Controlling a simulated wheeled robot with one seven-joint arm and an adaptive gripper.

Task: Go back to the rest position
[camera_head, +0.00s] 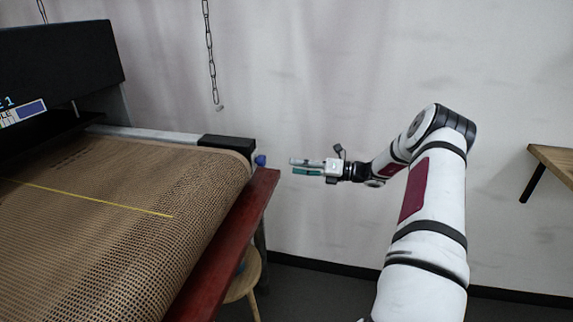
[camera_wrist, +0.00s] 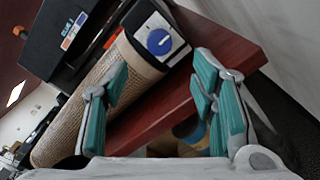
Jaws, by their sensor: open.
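My gripper (camera_head: 306,167) is held out in the air to the right of the conveyor's red end board, in front of the pale wall. In the wrist view my gripper (camera_wrist: 160,105) shows two teal-padded fingers standing well apart, with nothing between them. It is open and empty. My white arm reaches up from the bottom right of the head view and bends over toward the left.
A brown mesh conveyor belt (camera_head: 120,215) with a dark red end board (camera_head: 232,240) fills the left. A blue knob (camera_wrist: 158,41) sits on its end. A wooden stool (camera_head: 246,275) stands below. A chain (camera_head: 211,55) hangs behind. A wooden shelf (camera_head: 555,163) is at right.

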